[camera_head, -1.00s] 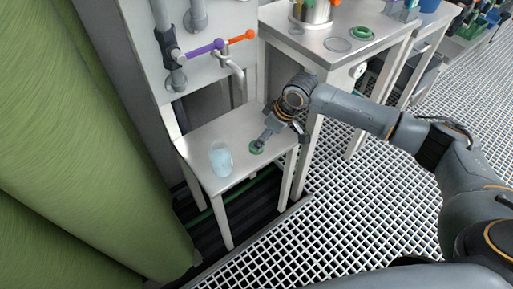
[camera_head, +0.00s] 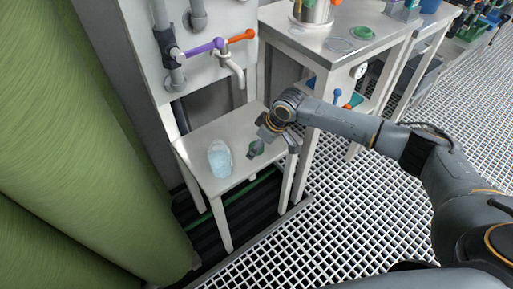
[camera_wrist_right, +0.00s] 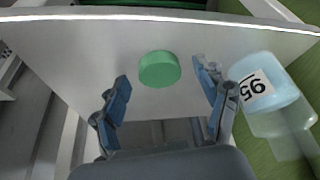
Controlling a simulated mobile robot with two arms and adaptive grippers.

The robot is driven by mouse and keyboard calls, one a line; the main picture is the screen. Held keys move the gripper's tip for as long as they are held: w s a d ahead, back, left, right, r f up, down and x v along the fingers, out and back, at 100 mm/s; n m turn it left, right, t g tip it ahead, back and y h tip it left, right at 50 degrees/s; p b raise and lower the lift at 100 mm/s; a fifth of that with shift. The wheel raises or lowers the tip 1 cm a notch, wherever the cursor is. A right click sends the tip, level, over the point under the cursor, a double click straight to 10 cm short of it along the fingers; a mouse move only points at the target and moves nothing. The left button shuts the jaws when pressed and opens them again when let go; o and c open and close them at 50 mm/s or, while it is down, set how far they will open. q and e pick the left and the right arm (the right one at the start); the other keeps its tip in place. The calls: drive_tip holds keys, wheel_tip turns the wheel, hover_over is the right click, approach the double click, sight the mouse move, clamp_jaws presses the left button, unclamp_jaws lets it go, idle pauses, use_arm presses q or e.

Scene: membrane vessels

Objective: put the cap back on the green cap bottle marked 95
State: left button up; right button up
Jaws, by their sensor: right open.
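The bottle marked 95 (camera_head: 219,158) is pale blue and translucent, and it stands upright on the small white table (camera_head: 205,136). In the right wrist view the bottle (camera_wrist_right: 268,95) is at the right, with its 95 label upside down. The green cap (camera_wrist_right: 159,69) lies on the table apart from the bottle. My right gripper (camera_wrist_right: 164,84) is open and empty above the table, its two fingers on either side of the cap in the picture. In the head view the right gripper (camera_head: 260,146) covers most of the cap. My left gripper is in neither view.
A wall panel with a tap (camera_head: 233,66) and purple and orange handles stands behind the table. A taller steel table (camera_head: 345,28) to the right holds a metal pot (camera_head: 312,10) and a green ring-shaped lid (camera_head: 362,33).

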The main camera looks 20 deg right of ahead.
drive_tip(key=c, duration=0.8)
drive_tip(key=shift+c, duration=0.2)
drive_tip(key=shift+r, duration=0.15)
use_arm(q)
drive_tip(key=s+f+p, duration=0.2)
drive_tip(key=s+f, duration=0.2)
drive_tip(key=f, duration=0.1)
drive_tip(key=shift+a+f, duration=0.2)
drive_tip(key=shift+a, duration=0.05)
use_arm(e)
wheel_tip(320, 180, up, 10)
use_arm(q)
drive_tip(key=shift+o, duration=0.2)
